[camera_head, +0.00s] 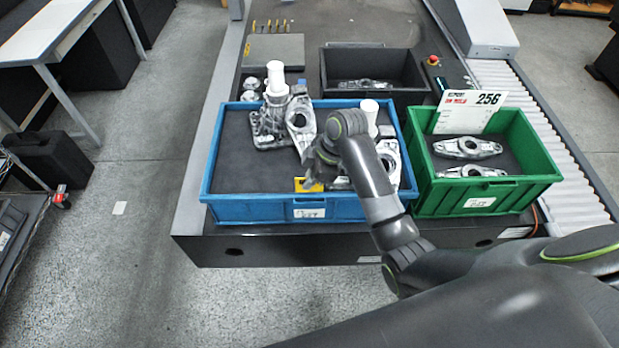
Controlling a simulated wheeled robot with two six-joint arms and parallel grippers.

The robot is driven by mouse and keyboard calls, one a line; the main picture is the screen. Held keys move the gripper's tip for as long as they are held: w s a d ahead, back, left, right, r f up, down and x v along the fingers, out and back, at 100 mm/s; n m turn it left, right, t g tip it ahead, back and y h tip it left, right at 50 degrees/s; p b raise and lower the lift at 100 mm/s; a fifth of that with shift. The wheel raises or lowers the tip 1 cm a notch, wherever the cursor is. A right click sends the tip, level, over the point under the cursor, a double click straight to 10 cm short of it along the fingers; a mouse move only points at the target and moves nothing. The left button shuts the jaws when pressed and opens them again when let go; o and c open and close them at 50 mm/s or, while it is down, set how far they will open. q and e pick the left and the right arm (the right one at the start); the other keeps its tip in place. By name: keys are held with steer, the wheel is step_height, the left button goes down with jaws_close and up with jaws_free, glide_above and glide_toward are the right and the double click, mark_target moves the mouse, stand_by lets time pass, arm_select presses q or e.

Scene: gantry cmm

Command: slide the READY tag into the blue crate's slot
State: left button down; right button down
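The blue crate (255,208) stands at the front of the dark table, with a white label on its front wall. Metal castings (272,125) and white cylinders (275,78) are in it. A small yellow piece (308,186), perhaps the READY tag, shows at the inside of the front wall; I cannot read any word on it. My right gripper (314,177) points down over the crate, right at the yellow piece. Its fingers are small and dark, so I cannot tell whether they grip it. The slot is not clearly visible. My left gripper is out of view.
A green crate (490,196) with castings and a white card (470,112) marked 256 stands to the right. A black bin (374,90) is behind. A roller conveyor (545,125) runs along the right. The blue crate's left part is bare.

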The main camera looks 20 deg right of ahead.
mark_target(310, 191)
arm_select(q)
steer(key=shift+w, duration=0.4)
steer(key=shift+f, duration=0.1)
arm_select(e)
steer(key=shift+f, duration=0.15)
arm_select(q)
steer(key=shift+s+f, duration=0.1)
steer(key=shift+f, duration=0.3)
arm_select(e)
steer(key=shift+f, duration=0.95)
arm_select(q)
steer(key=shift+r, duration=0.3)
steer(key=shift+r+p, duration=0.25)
steer(key=shift+p, duration=0.1)
arm_select(e)
steer(key=shift+f, duration=0.2)
steer(key=shift+f, duration=0.8)
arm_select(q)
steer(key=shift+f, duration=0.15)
arm_select(e)
steer(key=shift+f, duration=0.25)
